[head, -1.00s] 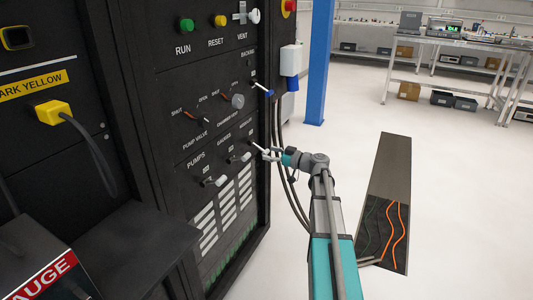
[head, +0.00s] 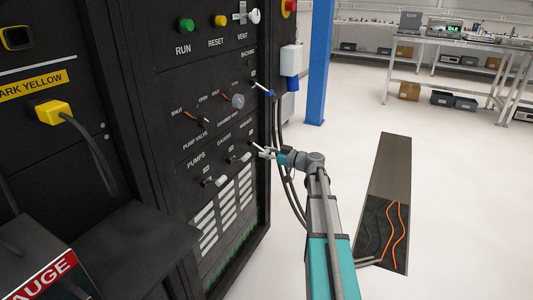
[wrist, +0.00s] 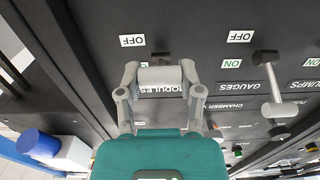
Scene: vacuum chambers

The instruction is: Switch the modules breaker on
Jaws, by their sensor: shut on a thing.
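My gripper (wrist: 160,80) is shut on this handle, one finger at each end, in the wrist view. The MODULES label (wrist: 160,88) is partly hidden behind the fingers. An OFF label (wrist: 132,40) shows above the handle in this upside-down view; its ON label is hidden. In the head view my gripper (head: 262,150) reaches the modules breaker from the right, and the handle is small there. I cannot tell the lever's exact position.
The gauges breaker (wrist: 274,84) stands beside it, with the pumps breaker (head: 218,181) further left in the head view. Hanging cables (head: 283,180) run close to my gripper.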

